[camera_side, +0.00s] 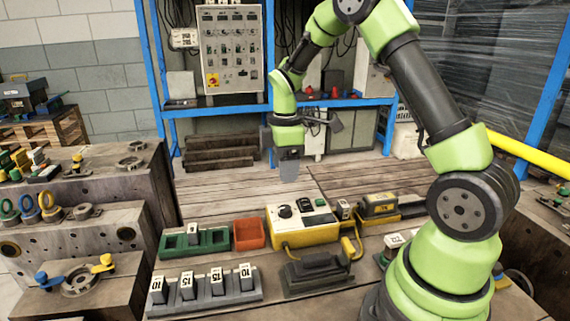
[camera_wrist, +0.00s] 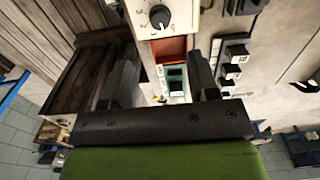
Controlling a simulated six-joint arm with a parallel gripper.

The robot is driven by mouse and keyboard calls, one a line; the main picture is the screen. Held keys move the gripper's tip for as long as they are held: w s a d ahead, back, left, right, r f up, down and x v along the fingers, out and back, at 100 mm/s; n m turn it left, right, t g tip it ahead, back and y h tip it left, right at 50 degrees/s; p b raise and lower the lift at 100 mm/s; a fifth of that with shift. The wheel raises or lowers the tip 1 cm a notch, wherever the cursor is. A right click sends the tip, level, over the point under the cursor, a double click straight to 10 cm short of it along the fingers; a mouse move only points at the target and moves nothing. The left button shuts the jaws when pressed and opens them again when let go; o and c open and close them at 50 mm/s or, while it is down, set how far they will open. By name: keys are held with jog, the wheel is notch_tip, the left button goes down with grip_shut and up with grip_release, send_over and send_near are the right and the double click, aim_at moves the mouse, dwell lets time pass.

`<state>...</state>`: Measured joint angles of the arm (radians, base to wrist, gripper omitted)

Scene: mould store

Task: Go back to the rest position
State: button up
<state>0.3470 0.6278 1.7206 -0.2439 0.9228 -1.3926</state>
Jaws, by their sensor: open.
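My gripper (camera_side: 289,168) hangs above the wooden bench top, pointing down, behind the yellow control box. It is empty and clear of the bench things. In the wrist view its two dark fingers (camera_wrist: 160,85) stand apart with nothing held between them. The side view is too small to show the gap between the fingers.
A yellow control box (camera_side: 302,236), a red bin (camera_side: 249,234) and a green tray (camera_side: 212,245) stand on the bench. Several numbered blocks sit in a grey rack (camera_side: 207,301). Heavy moulds (camera_side: 85,225) stand at left. The planks (camera_side: 222,199) below my gripper are bare.

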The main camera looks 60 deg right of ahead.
jog(key=shift+r, duration=0.2)
jog(key=s+a+r+m+t, duration=0.2)
jog(key=s+a+r+m, duration=0.25)
jog(key=r, duration=0.25)
jog(key=s+a+r+m+t, duration=0.3)
jog(key=s+a+r+m, duration=0.1)
jog(key=a+r, duration=0.25)
jog(key=s+a+r+m+t+y, duration=0.2)
jog(key=s+a+m, duration=0.1)
jog(key=s, duration=0.5)
jog(key=shift+s+m, duration=0.25)
jog(key=shift+m, duration=0.6)
